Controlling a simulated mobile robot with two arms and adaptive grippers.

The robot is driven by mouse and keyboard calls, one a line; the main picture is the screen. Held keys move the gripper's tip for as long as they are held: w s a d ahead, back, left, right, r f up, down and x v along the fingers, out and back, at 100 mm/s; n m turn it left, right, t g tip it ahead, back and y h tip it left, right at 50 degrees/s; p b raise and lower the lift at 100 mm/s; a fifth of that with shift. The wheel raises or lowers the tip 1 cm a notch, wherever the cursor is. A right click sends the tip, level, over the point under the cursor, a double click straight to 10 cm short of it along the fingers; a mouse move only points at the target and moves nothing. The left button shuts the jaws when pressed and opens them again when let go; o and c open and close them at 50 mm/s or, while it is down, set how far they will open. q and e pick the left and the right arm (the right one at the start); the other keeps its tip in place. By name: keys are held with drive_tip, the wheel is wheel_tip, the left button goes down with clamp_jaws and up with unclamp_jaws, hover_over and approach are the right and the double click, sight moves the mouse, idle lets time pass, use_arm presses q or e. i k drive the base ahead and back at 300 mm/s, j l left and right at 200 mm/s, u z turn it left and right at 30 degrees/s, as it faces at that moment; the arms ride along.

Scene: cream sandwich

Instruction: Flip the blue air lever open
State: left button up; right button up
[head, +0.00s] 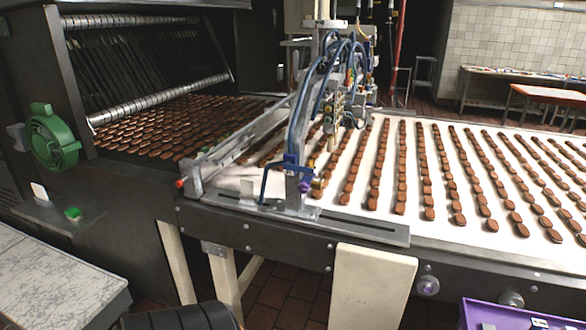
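A small blue part that looks like the air lever (291,160) sits on the near end of the metal depositor frame over the conveyor. A blue hose hangs down just left of it, and a small purple fitting (304,186) sits just below it. The lever is too small to tell whether it is open or closed. Neither of my grippers is in the head view.
The white conveyor belt (385,215) carries rows of brown biscuits. A dark machine with a green wheel (52,138) stands at left. A marble-topped surface (55,280) is at lower left, and a purple box (490,316) at lower right.

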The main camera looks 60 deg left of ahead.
sight(288, 165)
drive_tip(key=u, duration=1.8)
